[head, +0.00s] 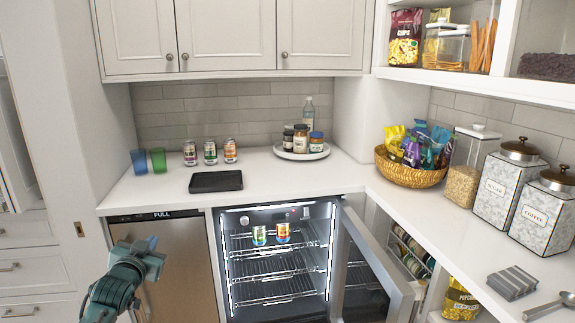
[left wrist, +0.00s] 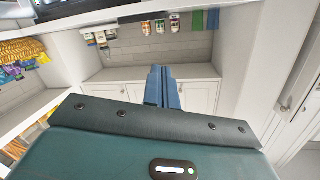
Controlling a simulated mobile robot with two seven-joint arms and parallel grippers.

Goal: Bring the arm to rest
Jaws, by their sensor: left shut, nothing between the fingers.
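My left gripper (head: 152,243) is in the lower left of the head view, in front of the stainless steel front beside the open fridge. Its blue fingers are together with nothing between them. In the left wrist view the shut fingers (left wrist: 163,87) show at the middle, and that picture looks upside down. The gripper is apart from the counter and the fridge. My right gripper is in neither view.
The glass-door fridge (head: 225,272) stands open, its door (head: 378,260) swung out to the right. Two cans (head: 260,235) (head: 283,232) stand on its top rack. On the counter (head: 290,182) are a black tray (head: 216,182), three cans, two cups and a snack basket (head: 410,177).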

